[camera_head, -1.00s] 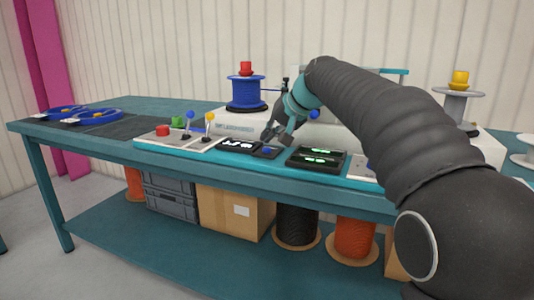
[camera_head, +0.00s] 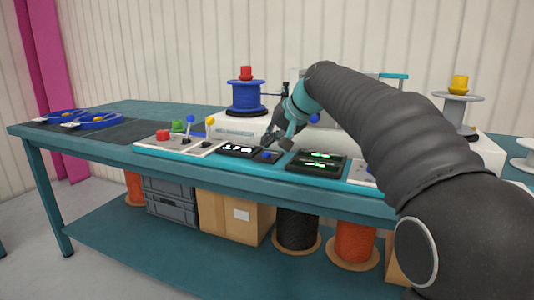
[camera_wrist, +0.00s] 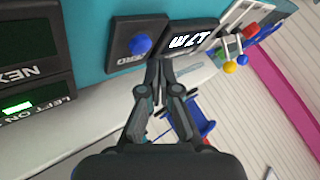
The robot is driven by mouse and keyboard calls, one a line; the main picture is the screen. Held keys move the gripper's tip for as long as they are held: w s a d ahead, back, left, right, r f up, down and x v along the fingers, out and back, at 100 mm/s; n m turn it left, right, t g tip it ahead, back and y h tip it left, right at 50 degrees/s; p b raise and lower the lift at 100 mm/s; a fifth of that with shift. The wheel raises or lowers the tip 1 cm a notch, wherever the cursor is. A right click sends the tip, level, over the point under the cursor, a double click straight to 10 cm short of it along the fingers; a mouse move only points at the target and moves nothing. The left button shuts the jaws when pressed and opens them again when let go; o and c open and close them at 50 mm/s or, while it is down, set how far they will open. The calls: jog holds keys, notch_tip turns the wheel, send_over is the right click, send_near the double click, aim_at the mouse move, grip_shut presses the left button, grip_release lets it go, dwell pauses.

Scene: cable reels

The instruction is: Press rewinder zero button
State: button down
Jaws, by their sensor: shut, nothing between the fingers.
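The zero button is a round blue button (camera_wrist: 140,43) on a small dark plate (camera_wrist: 127,32), whose lettering, partly covered, seems to read "ZERO". It also shows in the head view (camera_head: 267,155), beside the lit length display (camera_head: 238,150). The wrist view shows the display (camera_wrist: 190,40) with white digits, upside down. My gripper (camera_wrist: 157,66) is shut and empty. Its fingertips lie close beside the button plate, between it and the display's near edge in the picture, not over the button. In the head view my gripper (camera_head: 277,140) is just behind the button. I cannot tell its height.
A dark panel with green readouts (camera_head: 316,162) is right of the button. A panel with a red button (camera_head: 163,135) and levers is to the left. The white rewinder housing (camera_head: 232,128) and blue reel (camera_head: 247,95) stand behind.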

aim_at(269, 153)
jog(key=shift+f, duration=0.1)
dwell(0.3)
jog(key=shift+f, duration=0.35)
jog(key=shift+f+b, duration=0.45)
jog(key=shift+b, duration=0.1)
dwell(0.6)
dwell(0.4)
jog(key=shift+r+p, duration=0.85)
notch_tip(269, 153, up, 5)
jog(key=p, duration=0.4)
jog(key=shift+p, duration=0.35)
jog(key=shift+s+d, duration=0.1)
